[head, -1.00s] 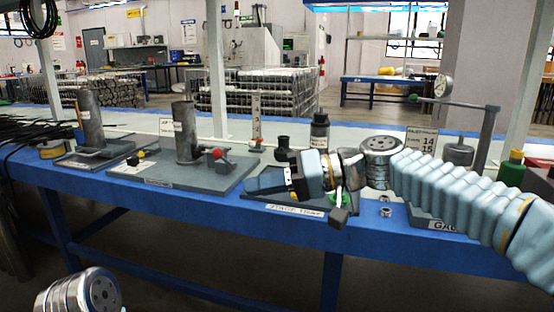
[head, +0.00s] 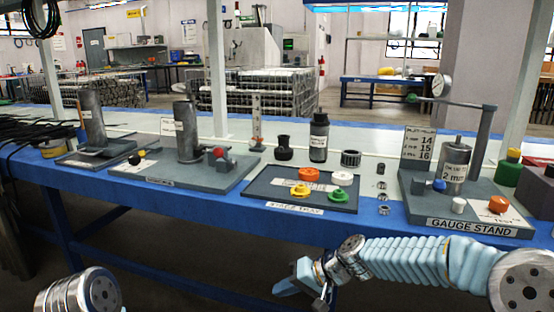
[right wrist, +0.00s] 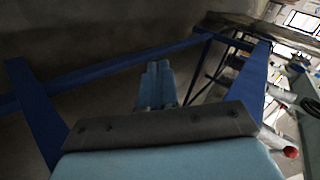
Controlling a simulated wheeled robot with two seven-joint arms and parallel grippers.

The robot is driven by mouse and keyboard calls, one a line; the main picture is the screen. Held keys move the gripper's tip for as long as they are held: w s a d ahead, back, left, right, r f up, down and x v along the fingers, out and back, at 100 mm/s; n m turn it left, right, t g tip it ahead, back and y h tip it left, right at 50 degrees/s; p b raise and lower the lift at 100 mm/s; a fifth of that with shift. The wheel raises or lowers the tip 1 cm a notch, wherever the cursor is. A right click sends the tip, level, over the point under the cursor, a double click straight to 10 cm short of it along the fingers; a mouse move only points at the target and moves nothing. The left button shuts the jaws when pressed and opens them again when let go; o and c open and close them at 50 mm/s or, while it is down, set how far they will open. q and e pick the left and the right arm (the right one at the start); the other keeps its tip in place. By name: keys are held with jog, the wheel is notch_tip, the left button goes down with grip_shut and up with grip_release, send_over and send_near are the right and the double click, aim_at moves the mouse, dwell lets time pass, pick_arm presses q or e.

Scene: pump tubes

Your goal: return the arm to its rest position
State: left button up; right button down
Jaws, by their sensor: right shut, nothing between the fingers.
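My right arm comes in from the right in the head view, low in front of the blue bench (head: 230,197). Its gripper (head: 282,287) is below the bench's front edge, pointing left, clear of the things on top. In the right wrist view the fingers (right wrist: 157,82) are together with nothing between them, over the dark floor and blue bench legs. My left gripper is not in view; only a round metal part of my own body shows at the lower left of the head view.
On the bench stand a tray (head: 262,190) with orange, white, yellow and green parts, a gauge stand (head: 480,226) with a metal cylinder (head: 455,168), and two stations with upright tubes (head: 186,135) (head: 92,120). A black bottle (head: 318,140) stands behind the tray. The floor before the bench is clear.

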jog(key=s+d+f+m+h, duration=0.1)
jog(key=s+d+f, duration=0.1)
jog(key=f, duration=0.6)
jog(key=s+d+f+m+h, duration=0.1)
jog(key=s+d+f+h, duration=0.1)
jog(key=f, duration=0.5)
jog(key=s+d+f+g+h, duration=0.1)
jog(key=s+d+f, duration=0.2)
jog(key=s+f, duration=0.6)
jog(key=s+d+f+g+h, duration=0.15)
jog(key=s+d+f, duration=0.25)
jog(key=s+f, duration=0.5)
notch_tip(320, 180, up, 14)
jog(key=s+a+p, duration=0.1)
jog(key=s+p, duration=0.1)
jog(key=p, duration=1.2)
jog(key=shift+w, duration=0.1)
